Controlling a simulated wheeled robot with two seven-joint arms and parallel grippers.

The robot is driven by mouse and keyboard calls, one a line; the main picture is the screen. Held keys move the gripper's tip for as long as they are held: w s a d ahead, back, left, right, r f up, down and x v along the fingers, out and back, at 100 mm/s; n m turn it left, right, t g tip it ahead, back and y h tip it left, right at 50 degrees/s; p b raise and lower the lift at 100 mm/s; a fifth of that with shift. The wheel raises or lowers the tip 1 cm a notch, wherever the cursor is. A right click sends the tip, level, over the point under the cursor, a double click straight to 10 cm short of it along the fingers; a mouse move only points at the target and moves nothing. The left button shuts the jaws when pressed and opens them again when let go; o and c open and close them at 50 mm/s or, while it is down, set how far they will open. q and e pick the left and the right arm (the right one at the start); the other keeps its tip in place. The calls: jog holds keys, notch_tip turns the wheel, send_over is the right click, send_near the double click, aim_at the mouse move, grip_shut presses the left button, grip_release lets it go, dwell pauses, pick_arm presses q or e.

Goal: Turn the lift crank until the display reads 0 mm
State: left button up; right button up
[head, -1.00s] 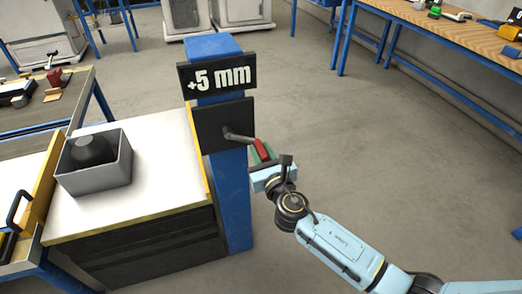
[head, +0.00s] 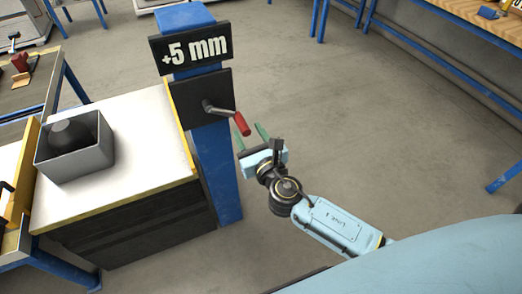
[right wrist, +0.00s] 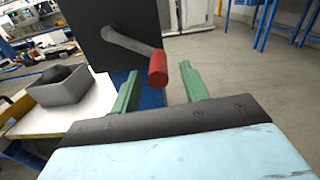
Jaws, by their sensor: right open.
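The display (head: 195,48) on top of the blue post (head: 217,165) reads +5 mm. Below it a dark plate (head: 190,112) carries the lift crank (head: 222,110), a grey arm with a red handle (head: 242,124) pointing to the right and slightly down. My right gripper (head: 251,137) is open and empty, its green fingers just below the red handle. In the right wrist view the red handle (right wrist: 158,68) shows beyond and between the two green fingers (right wrist: 160,85), apart from both. My left gripper is not in view.
A white-topped bench (head: 130,185) with a yellow edge stands left of the post and holds a grey box (head: 88,158) with a dark rounded object (head: 72,133). Open floor lies right of the post. A wooden-topped table (head: 470,30) is at the far right.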

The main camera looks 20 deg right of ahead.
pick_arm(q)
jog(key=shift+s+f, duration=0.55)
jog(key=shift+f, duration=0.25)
pick_arm(e)
jog(key=s, duration=0.9)
jog(key=shift+d, duration=0.15)
